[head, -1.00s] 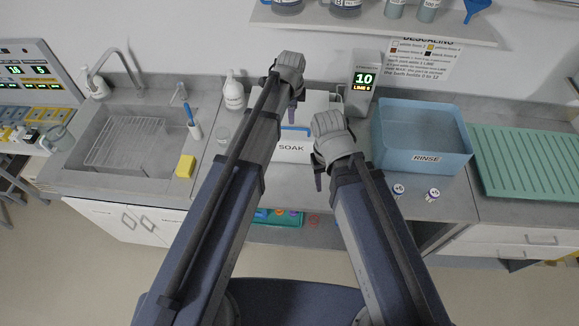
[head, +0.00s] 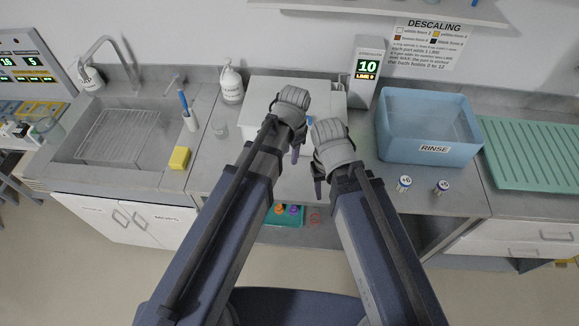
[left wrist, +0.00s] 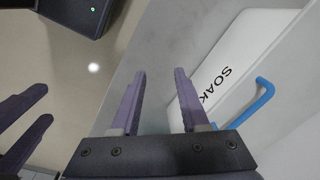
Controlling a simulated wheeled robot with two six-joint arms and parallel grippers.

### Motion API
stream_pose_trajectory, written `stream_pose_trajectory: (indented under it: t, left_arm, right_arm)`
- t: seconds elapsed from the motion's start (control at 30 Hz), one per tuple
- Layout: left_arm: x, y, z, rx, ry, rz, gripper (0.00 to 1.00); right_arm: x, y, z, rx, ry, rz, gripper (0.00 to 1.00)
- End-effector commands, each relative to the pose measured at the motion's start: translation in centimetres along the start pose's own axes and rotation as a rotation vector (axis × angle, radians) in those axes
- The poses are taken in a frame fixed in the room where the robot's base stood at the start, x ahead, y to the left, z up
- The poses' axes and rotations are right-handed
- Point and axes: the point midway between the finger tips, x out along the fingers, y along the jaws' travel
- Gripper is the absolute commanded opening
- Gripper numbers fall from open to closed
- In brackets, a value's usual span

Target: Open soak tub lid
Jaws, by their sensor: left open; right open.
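The white soak tub (head: 262,92) stands on the counter, its pale lid (head: 290,84) lying flat on top. My arms hide much of its front in the head view. In the left wrist view its white front with the word SOAK (left wrist: 228,75) and the blue handle (left wrist: 264,92) lie right of my fingers. My left gripper (head: 295,153) is open and empty, in front of the tub; its two fingers (left wrist: 160,75) show apart, not touching the handle. My right gripper (head: 318,186) is just to the right, and its open, empty fingers (left wrist: 25,118) show at the wrist view's left edge.
A display box (head: 367,70) reading 10 stands right of the tub, then a blue RINSE basin (head: 400,145) and a green drying mat (head: 530,155). Two small jars (head: 404,184) stand in front.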

Motion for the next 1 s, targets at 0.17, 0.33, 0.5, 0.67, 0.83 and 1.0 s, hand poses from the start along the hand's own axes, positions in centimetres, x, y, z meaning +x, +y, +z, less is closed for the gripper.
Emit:
stream_pose_trajectory:
  t: [0.17,0.33,0.5,0.67,0.83,1.0]
  left_arm:
    - [1.1,1.3,1.0,-0.070,-0.012,0.006,0.45]
    - [1.3,1.7,1.3,-0.100,-0.018,0.008,0.45]
    - [1.2,1.8,1.3,-0.105,-0.019,0.008,0.45]
    - [1.2,1.7,1.3,-0.104,-0.019,0.008,0.45]
    - [1.2,1.7,1.3,-0.104,-0.019,0.008,0.45]
    - [3.1,3.6,2.6,-0.180,-0.035,0.014,0.45]
  right_arm:
    - [1.2,-0.1,-0.1,0.000,0.000,0.000,0.50]
    - [1.4,-0.1,-0.1,0.000,0.000,0.000,0.50]
    - [1.4,-0.1,-0.1,0.000,0.000,0.000,0.50]
    - [1.4,-0.1,-0.1,0.000,0.000,0.000,0.50]
    - [1.4,-0.1,-0.1,0.000,0.000,0.000,0.50]
    - [3.4,-0.3,-0.2,-0.006,0.001,0.001,0.50]
